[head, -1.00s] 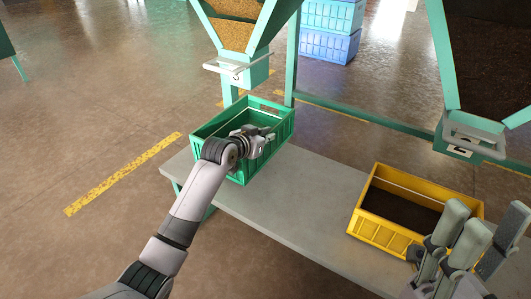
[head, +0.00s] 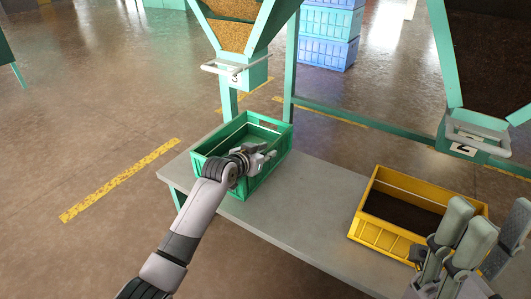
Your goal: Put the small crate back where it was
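The green crate (head: 212,170) is at the left part of the grey table (head: 310,215), below the left hopper. Its visible inside looks empty. My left gripper (head: 266,157) is at the crate's near, right-hand wall and appears shut on it; the fingertips are partly hard to make out. The crate stands upright and looks on or very close to the tabletop; I cannot tell whether it touches. My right gripper (head: 484,238) is open and empty, at the lower right, in front of the yellow crate's right end.
The yellow crate (head: 378,237) with dark material stands on the table's right part. The left hopper's outlet (head: 236,72) and right hopper's outlet (head: 474,134) hang above and behind the table. Blue crates (head: 328,52) stand on the floor behind. The table between the crates is clear.

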